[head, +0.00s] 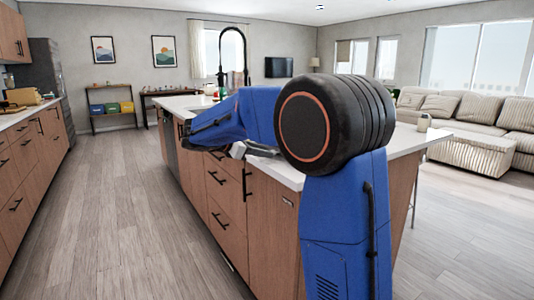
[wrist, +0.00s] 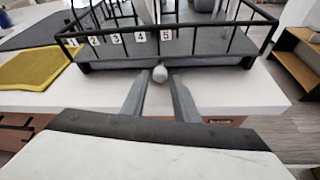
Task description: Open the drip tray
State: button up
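In the wrist view, a dish rack (wrist: 254,30) of black wire stands on the white counter, with number tags along its near side. A grey tray (wrist: 110,55), which looks like the drip tray, lies at its base. A small round white knob (wrist: 160,74) sits at the middle of the tray's near edge. My gripper (wrist: 158,82) is open, with one grey finger on each side just in front of the knob. I cannot tell whether the fingers touch it. In the head view my arm hides the rack and the tray.
A yellow cloth (wrist: 36,68) and a dark grey mat (wrist: 48,30) lie left of the rack. The island counter (head: 405,142) has wooden drawers with black handles below it. A tall black faucet (head: 244,52) stands farther back. The floor aisle (head: 115,200) left of the island is clear.

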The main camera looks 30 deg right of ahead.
jog(key=shift+x, duration=1.35)
